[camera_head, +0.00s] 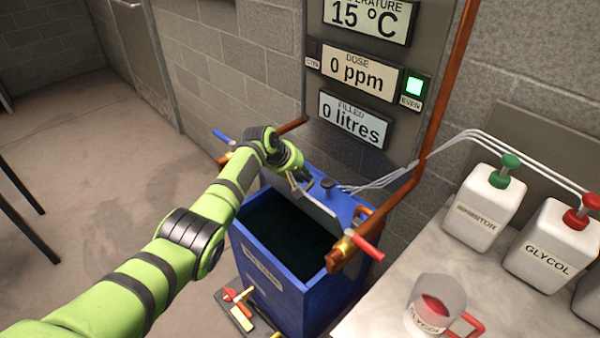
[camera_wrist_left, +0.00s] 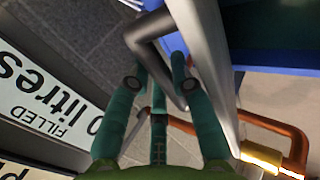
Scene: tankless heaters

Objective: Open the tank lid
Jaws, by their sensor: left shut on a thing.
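The blue tank (camera_head: 262,275) stands on the floor below the wall panel, and its dark inside shows through the open top. Its grey lid (camera_head: 318,212) is tilted up along the back of the opening, towards the wall. My left gripper (camera_head: 297,183) reaches over the tank to the lid's upper side. In the left wrist view, the gripper's teal fingers (camera_wrist_left: 160,88) are shut on the bent grey lid handle (camera_wrist_left: 148,45), with the lid (camera_wrist_left: 208,70) edge-on beside them. The fingertips are partly hidden behind the handle. My right gripper is not in view.
Copper pipes with a blue-handled valve (camera_head: 222,136) and a red-handled valve (camera_head: 367,247) flank the tank. A worktop at right holds white jugs (camera_head: 484,207) and a measuring jug (camera_head: 436,300).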

